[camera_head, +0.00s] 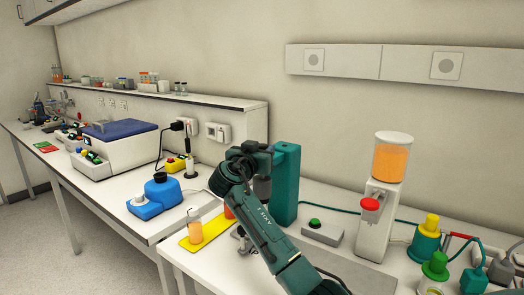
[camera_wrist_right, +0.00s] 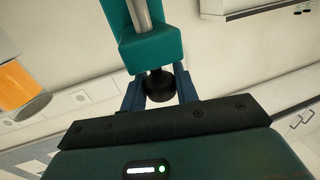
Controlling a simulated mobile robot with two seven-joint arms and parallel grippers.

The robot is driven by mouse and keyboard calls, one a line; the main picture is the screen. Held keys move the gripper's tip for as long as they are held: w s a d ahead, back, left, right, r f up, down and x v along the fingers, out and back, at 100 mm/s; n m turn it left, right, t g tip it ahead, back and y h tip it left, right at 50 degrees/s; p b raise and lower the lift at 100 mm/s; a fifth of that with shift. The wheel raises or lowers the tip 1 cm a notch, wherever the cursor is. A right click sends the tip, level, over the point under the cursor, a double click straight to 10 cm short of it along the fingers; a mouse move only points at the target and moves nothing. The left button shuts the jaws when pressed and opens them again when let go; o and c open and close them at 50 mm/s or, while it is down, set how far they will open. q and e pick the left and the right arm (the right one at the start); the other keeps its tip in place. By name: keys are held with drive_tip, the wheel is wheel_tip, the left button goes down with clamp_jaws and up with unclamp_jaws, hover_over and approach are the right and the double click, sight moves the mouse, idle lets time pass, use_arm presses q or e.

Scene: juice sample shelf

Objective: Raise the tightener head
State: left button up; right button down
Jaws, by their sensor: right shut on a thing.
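The tightener is a tall teal stand (camera_head: 287,185) on the table in the middle of the head view. A dark grey cylindrical part (camera_head: 262,188) hangs at its left side, partly hidden by my right arm. My right gripper (camera_head: 262,148) is at the top of the stand. In the right wrist view my right gripper (camera_wrist_right: 160,92) has its blue fingers on either side of a round black knob (camera_wrist_right: 159,86) and is shut on it. The knob joins a teal block (camera_wrist_right: 150,48) with a silver rod (camera_wrist_right: 141,15). My left gripper is not in view.
A yellow mat (camera_head: 207,232) with a small orange juice container (camera_head: 195,226) lies left of my right arm. A grey box with a green button (camera_head: 314,223) stands right of the tightener. A juice dispenser (camera_head: 378,215) and bottles with coloured caps stand further right.

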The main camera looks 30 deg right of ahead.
sight(261, 146)
drive_tip(key=shift+r, duration=1.8)
drive_tip(key=c, duration=1.1)
unclamp_jaws()
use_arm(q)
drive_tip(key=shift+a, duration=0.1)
use_arm(e)
drive_tip(key=shift+f, duration=0.15)
drive_tip(key=shift+a, duration=0.1)
drive_tip(key=shift+s+a+f, duration=0.1)
drive_tip(key=shift+s+a, duration=0.1)
drive_tip(key=shift+a, duration=0.05)
use_arm(q)
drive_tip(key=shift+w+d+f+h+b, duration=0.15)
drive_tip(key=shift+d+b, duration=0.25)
drive_tip(key=shift+b, duration=0.45)
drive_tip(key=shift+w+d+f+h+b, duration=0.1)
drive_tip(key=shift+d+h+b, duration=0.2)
drive_tip(key=shift+b, duration=0.55)
use_arm(e)
drive_tip(key=shift+v, duration=6.2)
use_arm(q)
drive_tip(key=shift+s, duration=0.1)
